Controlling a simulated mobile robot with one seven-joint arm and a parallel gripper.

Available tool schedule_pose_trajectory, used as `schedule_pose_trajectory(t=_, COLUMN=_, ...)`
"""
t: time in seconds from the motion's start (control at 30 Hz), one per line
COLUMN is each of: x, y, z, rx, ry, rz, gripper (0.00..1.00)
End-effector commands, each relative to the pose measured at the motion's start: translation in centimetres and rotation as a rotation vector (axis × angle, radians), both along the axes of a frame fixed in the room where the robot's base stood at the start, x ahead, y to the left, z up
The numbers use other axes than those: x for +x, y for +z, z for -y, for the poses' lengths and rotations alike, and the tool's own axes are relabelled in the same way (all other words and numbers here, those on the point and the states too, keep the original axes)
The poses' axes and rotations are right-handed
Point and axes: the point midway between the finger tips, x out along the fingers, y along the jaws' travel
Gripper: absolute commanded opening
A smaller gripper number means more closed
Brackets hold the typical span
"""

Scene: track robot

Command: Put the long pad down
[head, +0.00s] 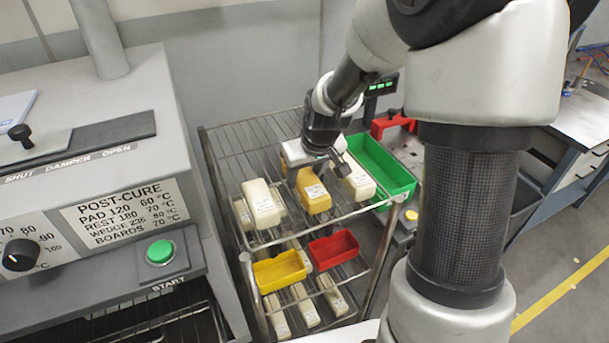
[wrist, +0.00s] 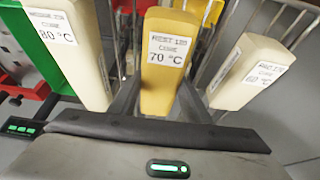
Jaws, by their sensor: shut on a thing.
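The long pad, a yellow block (head: 314,199) labelled REST 180, CURE 70 °C, is at the wire rack's top shelf (head: 262,133). It also shows in the wrist view (wrist: 167,85). My gripper (head: 314,176) is shut on it, with dark fingers (wrist: 157,98) along both its sides. I cannot tell whether its underside touches the shelf. A cream block (head: 262,206) marked 60 °C is on its left in the head view, apart from it. Another cream block (head: 358,183) marked 80 °C is on its right.
A green tray (head: 402,181) sits at the shelf's right end. Yellow (head: 280,271) and red (head: 333,250) bins and several cream blocks are lower on the rack. A grey post-cure oven (head: 120,150) with a green START button (head: 160,252) stands left. Bare wire shelf shows behind the blocks.

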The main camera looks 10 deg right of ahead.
Motion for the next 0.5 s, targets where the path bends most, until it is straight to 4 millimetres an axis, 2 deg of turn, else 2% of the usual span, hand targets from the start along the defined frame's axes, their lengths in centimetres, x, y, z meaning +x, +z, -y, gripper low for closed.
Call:
schedule_pose_trajectory(t=0.03, x=0.02, y=-0.35, z=0.0, rx=0.0, ry=0.0, rz=0.0, gripper=0.2)
schedule_pose_trajectory(t=0.07, x=0.01, y=-0.22, z=0.0, rx=0.0, ry=0.0, rz=0.0, gripper=0.47)
schedule_pose_trajectory(t=0.17, x=0.01, y=-0.17, z=0.0, rx=0.0, ry=0.0, rz=0.0, gripper=0.62)
schedule_pose_trajectory(t=0.5, x=0.01, y=0.26, z=0.0, rx=0.0, ry=0.0, rz=0.0, gripper=0.62)
